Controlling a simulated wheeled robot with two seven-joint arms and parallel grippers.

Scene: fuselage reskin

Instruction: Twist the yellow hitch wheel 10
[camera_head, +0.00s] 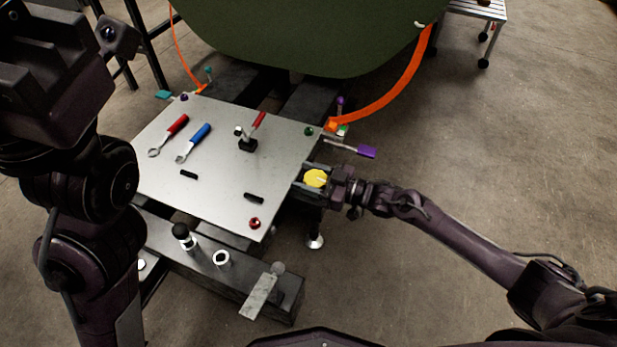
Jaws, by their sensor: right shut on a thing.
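The yellow hitch wheel (316,178) is a small round disc at the right edge of the silver plate (215,205). My right gripper (312,179) comes in from the right and is shut on the wheel, with a dark finger on either side of it. The wheel's mounting is hidden under the gripper and the plate's edge. My left arm stands large at the left of the view. Its gripper (70,35) is raised in the upper left corner, away from the wheel, and I cannot tell whether its fingers are open or shut.
On the plate lie a red-handled wrench (170,134), a blue-handled wrench (193,142) and a red-handled lever (253,127). A purple-handled lever (364,151) juts out just behind my right gripper. A green fuselage (300,35) stands behind, with orange strips. The floor at right is clear.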

